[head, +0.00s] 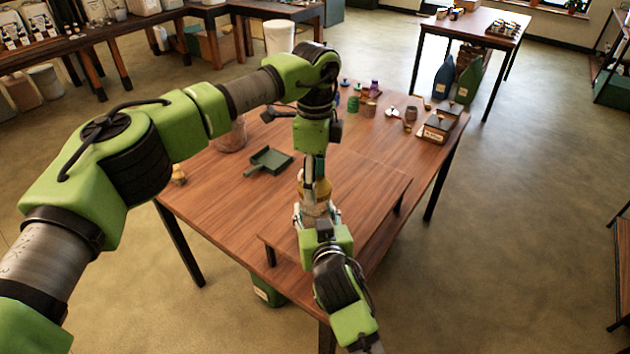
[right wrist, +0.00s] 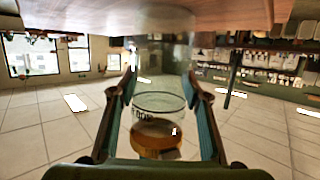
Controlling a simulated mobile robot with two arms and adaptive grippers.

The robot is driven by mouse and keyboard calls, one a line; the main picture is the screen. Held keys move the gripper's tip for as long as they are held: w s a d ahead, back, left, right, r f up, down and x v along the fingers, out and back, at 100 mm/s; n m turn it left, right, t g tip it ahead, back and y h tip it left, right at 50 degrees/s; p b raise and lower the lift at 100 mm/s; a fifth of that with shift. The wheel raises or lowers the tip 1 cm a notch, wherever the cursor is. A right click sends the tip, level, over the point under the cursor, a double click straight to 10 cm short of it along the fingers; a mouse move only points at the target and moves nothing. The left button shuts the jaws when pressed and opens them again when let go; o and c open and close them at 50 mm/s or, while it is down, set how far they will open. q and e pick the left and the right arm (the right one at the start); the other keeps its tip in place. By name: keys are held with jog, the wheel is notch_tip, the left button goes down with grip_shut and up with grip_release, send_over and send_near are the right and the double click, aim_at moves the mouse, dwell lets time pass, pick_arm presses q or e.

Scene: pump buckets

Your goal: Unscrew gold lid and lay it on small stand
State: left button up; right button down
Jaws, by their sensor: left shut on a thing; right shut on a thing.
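A glass jar (right wrist: 160,105) with a gold lid (right wrist: 155,141) shows upside down in the right wrist view, between the two fingers of my right gripper (right wrist: 163,98). In the head view the right gripper (head: 318,213) is shut on the jar from the near side, and the gold lid (head: 320,190) shows just above it. My left gripper (head: 314,178) points down from above and is shut at the lid; its fingertips are partly hidden. A low raised wooden platform (head: 365,190) is beneath the jar; I cannot tell whether this is the small stand.
A green dustpan-like tray (head: 268,161) lies left on the wooden table (head: 215,185). A glass container (head: 231,135) stands behind it. Several small jars and a wooden box (head: 437,129) stand at the back right. The table between tray and platform is clear.

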pick_arm(q)
jog(key=shift+r, duration=1.95)
pick_arm(e)
jog(key=shift+f, duration=0.15)
jog(key=c, duration=1.1)
grip_release()
jog(key=shift+o, duration=0.2)
